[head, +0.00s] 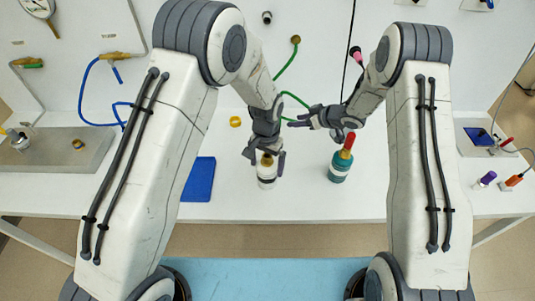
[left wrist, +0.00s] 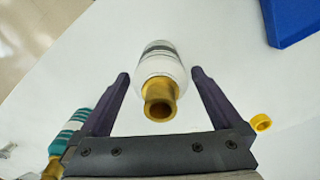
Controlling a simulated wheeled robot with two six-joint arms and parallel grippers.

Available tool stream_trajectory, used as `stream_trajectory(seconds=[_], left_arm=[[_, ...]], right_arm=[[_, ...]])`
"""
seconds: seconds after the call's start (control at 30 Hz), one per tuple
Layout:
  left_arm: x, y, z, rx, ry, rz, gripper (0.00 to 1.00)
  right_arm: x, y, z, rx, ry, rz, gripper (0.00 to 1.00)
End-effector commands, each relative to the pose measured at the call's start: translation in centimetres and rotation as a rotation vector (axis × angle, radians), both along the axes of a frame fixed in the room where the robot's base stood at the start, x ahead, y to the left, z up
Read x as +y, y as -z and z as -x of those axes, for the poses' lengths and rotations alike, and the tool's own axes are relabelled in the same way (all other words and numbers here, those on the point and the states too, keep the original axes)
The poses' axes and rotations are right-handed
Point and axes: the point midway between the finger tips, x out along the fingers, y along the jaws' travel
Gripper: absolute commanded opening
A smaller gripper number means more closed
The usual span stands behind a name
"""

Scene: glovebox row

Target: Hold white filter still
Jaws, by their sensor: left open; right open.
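The white filter (head: 267,181) stands on the white bench in the head view, with its top partly hidden by my left gripper (head: 266,157). In the left wrist view the filter (left wrist: 160,66) has a clear-white body and a brass neck (left wrist: 160,100) facing the camera. It lies between the two open fingers of my left gripper (left wrist: 160,76), with a gap on each side. My right gripper (head: 312,127) is open and empty, above the bench, beside and behind the red top of a teal bottle-like filter (head: 338,172).
The teal filter (left wrist: 72,132) is close to my left gripper's finger. A yellow ring (head: 235,121) and a blue pad (head: 199,180) lie on the bench. A green hose (head: 288,62) hangs behind. Front bench space between the filters is clear.

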Motion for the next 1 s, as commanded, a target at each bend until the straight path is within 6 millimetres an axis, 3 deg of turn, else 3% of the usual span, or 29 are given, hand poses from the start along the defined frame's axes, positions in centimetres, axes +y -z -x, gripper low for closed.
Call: stream_trajectory(seconds=[0.23, 0.6, 0.63, 0.87, 1.0], left_arm=[[0.0, 3.1, 0.0, 0.000, 0.000, 0.000, 1.00], [0.0, 3.7, 0.0, -0.001, 0.000, 0.000, 1.00], [0.0, 3.7, 0.0, -0.001, 0.000, 0.000, 0.96], [0.0, 3.6, 0.0, -0.001, 0.000, 0.000, 0.08], [0.0, 3.6, 0.0, -0.001, 0.000, 0.000, 0.06]], right_arm=[[0.0, 0.0, 0.0, 0.000, 0.000, 0.000, 0.50], [0.0, 0.0, 0.0, 0.000, 0.000, 0.000, 0.50], [0.0, 0.0, 0.0, 0.000, 0.000, 0.000, 0.50], [0.0, 0.0, 0.0, 0.000, 0.000, 0.000, 0.50], [0.0, 0.0, 0.0, 0.000, 0.000, 0.000, 0.50]])
